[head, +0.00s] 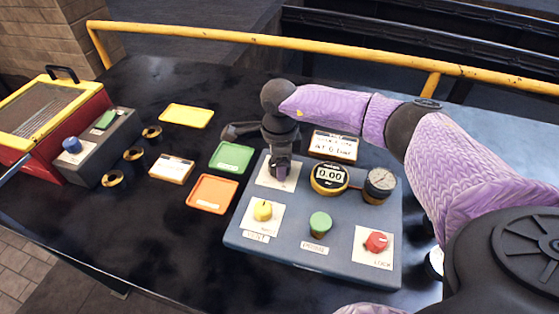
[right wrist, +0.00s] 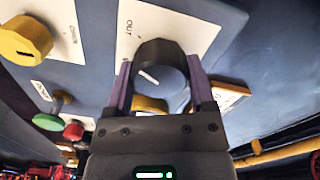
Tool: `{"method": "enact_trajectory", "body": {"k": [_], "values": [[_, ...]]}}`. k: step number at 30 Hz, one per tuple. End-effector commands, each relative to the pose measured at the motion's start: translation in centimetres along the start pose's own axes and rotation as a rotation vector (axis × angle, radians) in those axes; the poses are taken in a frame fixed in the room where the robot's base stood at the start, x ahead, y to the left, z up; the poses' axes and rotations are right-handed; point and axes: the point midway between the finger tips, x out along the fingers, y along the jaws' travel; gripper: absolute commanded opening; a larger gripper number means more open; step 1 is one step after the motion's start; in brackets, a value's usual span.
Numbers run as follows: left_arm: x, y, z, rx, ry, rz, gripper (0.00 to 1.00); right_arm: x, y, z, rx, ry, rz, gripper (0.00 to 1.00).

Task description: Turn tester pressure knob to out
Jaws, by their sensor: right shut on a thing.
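The tester (head: 290,240) is a blue-grey box on the dark table, with several knobs and gauges on its top. My right gripper (head: 279,172) reaches down at its upper left corner, over a white plate. In the right wrist view, its purple-sided fingers (right wrist: 158,76) are shut on a dark round knob (right wrist: 165,88) with a white pointer line. The plate (right wrist: 190,25) under the knob reads OUT beside it. The line does not clearly aim at that word. The gripper mostly hides the knob in the head view. My left gripper is not in view.
Coloured trays, brass rings and a red case (head: 75,125) stand left. A yellow rail (head: 330,50) runs behind.

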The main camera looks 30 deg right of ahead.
Motion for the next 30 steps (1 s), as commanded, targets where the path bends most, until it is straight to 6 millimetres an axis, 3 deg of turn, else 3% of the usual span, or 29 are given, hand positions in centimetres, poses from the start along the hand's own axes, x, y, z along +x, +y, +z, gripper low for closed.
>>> {"method": "enact_trajectory", "body": {"k": [6, 7, 11, 17, 20, 30], "values": [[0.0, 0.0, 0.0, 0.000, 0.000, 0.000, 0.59, -0.1, -0.1, 0.0, 0.000, -0.001, -0.003, 0.11], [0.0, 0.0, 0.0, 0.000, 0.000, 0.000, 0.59, -0.1, -0.1, 0.0, 0.000, -0.001, -0.003, 0.72], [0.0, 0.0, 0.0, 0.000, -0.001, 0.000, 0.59, -0.1, -0.1, 0.0, 0.001, -0.001, -0.002, 1.00], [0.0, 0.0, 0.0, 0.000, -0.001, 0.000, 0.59, -0.1, 0.0, 0.0, 0.001, 0.000, -0.001, 1.00], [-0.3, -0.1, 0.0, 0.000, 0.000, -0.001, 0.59, -1.0, -0.1, 0.0, 0.001, -0.002, -0.003, 1.00], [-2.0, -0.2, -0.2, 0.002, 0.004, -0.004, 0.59, -8.9, -0.1, 0.0, 0.000, -0.003, -0.004, 1.00]]}}
